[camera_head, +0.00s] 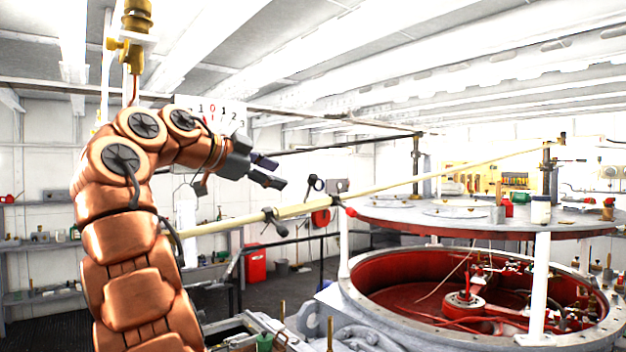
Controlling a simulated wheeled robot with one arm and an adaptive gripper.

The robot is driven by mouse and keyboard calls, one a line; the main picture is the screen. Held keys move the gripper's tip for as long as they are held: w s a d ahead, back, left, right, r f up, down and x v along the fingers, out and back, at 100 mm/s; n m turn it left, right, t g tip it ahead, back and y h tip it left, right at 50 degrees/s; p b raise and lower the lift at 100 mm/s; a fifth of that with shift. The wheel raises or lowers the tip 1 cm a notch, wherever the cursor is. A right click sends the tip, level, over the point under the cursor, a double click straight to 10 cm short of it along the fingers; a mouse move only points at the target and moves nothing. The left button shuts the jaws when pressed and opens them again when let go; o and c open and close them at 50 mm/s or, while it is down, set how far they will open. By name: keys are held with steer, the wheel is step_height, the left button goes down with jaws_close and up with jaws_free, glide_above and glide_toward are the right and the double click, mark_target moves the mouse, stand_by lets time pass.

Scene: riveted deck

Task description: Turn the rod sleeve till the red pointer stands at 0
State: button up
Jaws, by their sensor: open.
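A white scale plate (228,113) with digits stands high behind my arm. I read a red 0 (212,107), a 1 on either side of it, then 2 and 3 to the right. My arm covers the plate's lower left part. A small red mark below the 0 may be the pointer, but I cannot tell where it stands. A long pale rod (400,187) slants up to the right, with a dark clamp-like fitting (272,221) on it. I cannot tell which part is the sleeve. My gripper (273,172) is open and empty, above the rod in the picture.
A round table top (400,216) on white posts stands over a wide red-lined basin (385,290) at right. A dark railing (322,245) and a red box (256,262) are behind. Shelves (45,245) line the left wall. A brass fitting (137,20) hangs at top left.

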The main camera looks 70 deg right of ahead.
mark_target(313, 179)
steer(key=shift+d+r+p+x, duration=0.1)
steer(key=shift+r+p+x, duration=0.3)
steer(key=shift+x, duration=1.6)
steer(key=shift+d+r+p+x, duration=0.1)
steer(key=shift+r+p+x, duration=0.25)
steer(key=shift+x, duration=1.65)
steer(key=shift+d+r+p+x, duration=0.1)
steer(key=shift+r+p+x, duration=0.25)
steer(key=shift+x, duration=1.65)
steer(key=shift+f, duration=0.1)
jaws_close()
